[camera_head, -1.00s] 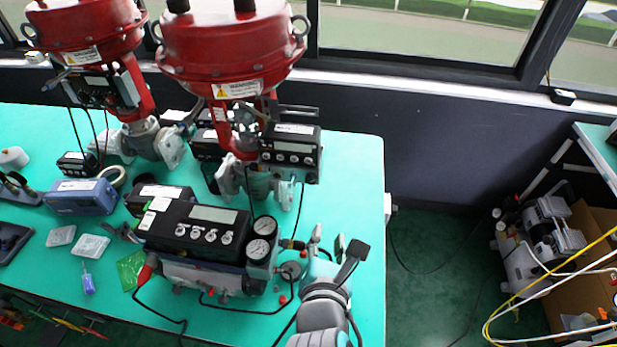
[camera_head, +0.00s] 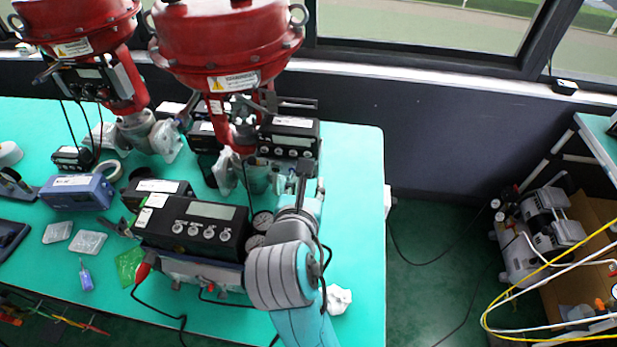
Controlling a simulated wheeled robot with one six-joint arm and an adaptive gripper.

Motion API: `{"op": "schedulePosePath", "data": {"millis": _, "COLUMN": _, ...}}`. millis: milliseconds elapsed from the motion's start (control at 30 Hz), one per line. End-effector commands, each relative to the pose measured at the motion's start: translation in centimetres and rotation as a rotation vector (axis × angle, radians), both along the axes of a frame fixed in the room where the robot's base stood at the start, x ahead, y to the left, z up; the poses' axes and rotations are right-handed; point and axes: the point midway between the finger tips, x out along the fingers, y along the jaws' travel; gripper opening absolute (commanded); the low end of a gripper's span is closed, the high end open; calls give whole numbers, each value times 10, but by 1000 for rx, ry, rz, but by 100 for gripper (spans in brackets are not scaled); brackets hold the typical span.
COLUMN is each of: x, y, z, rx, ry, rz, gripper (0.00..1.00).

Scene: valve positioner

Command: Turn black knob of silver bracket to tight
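A silver-grey bracket (camera_head: 240,106) is on the yoke of the nearer red valve actuator (camera_head: 228,45). A dark part (camera_head: 268,101) sits at its right side; I cannot tell surely whether it is the black knob, or how tight it is. My arm reaches up from the bottom. My gripper (camera_head: 283,182) is in front of the valve body, below and right of the bracket and apart from it in the picture. The fingers are small and blend with the valve body behind, so their opening is unclear.
A black positioner (camera_head: 205,225) with gauges stands close left of my arm, partly hidden by it. Another black positioner (camera_head: 291,138) is mounted beside the valve. A second red actuator (camera_head: 75,30) stands left. The green table (camera_head: 356,200) is bare at right.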

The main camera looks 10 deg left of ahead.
Motion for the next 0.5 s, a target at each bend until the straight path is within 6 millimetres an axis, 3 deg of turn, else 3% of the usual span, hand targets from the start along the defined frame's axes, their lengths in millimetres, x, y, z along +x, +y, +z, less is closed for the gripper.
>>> {"op": "schedulePosePath", "data": {"millis": 200, "x": 23, "y": -1, "z": -9, "rx": 1, "ry": 0, "rz": -1, "gripper": 35}}
{"op": "schedulePosePath", "data": {"millis": 500, "x": 28, "y": 0, "z": -11, "rx": 1, "ry": -1, "rz": 0, "gripper": 35}}
